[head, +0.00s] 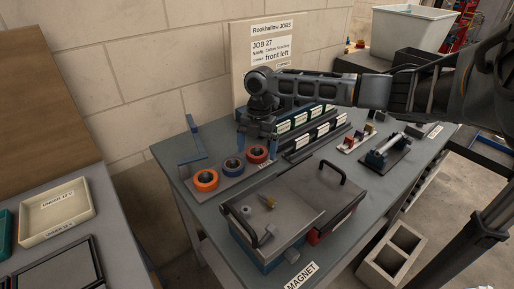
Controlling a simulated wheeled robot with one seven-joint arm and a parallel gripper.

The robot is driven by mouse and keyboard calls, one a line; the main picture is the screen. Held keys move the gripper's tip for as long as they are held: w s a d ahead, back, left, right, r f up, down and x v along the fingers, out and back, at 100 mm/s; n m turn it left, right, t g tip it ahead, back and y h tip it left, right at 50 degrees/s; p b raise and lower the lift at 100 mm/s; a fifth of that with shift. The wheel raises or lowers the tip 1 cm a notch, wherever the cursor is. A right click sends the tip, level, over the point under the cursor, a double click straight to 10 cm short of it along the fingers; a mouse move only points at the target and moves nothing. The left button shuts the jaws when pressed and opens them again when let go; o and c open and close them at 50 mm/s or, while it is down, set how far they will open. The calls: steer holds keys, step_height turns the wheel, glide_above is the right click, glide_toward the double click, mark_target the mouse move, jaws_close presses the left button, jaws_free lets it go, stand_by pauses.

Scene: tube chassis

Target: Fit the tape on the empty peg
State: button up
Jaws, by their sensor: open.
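I cannot tell whether the fingers touch the roll. The roll centres look dark, and no bare peg is clearly visible. My gripper and wrist hide part of the area behind the red tape.
A blue bracket (194,143) stands left of the tapes. Racks of labelled boxes (310,130) stand right of my gripper. A job board (272,45) stands behind. A cream tray (57,211) is on the left table.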

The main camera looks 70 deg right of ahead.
step_height(320, 180, up, 8)
steer(key=shift+d+f+b, duration=0.15)
steer(key=shift+d+b, duration=0.3)
stand_by(0.5)
